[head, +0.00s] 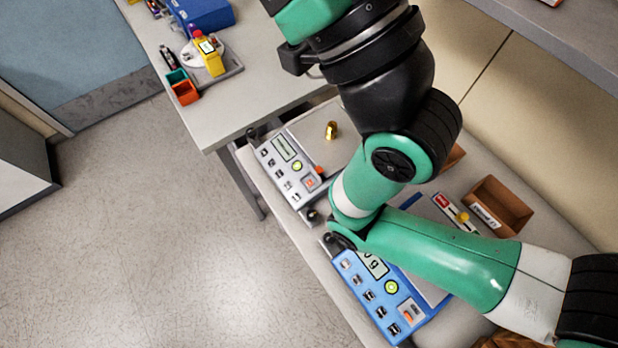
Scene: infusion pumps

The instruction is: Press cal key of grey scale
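The grey scale (275,165) stands on the bench in the middle of the head view, turned at an angle. Its front panel has a small display (283,147), a row of several small keys (279,172), a round yellow-green spot (297,166) and an orange-marked part (310,182). The key labels are too small to read, so I cannot tell which is cal. A brass weight (331,130) stands on its plate. One of my green and black arms crosses the view, hiding the scale's right side. Neither gripper's fingertips are visible.
A blue scale (375,300) stands nearer, partly under my arm. A labelled brown box (497,205) is at right. A side table (225,100) carries a yellow device (210,58), small green and orange bins (184,91) and a blue case (205,14). The floor at left is clear.

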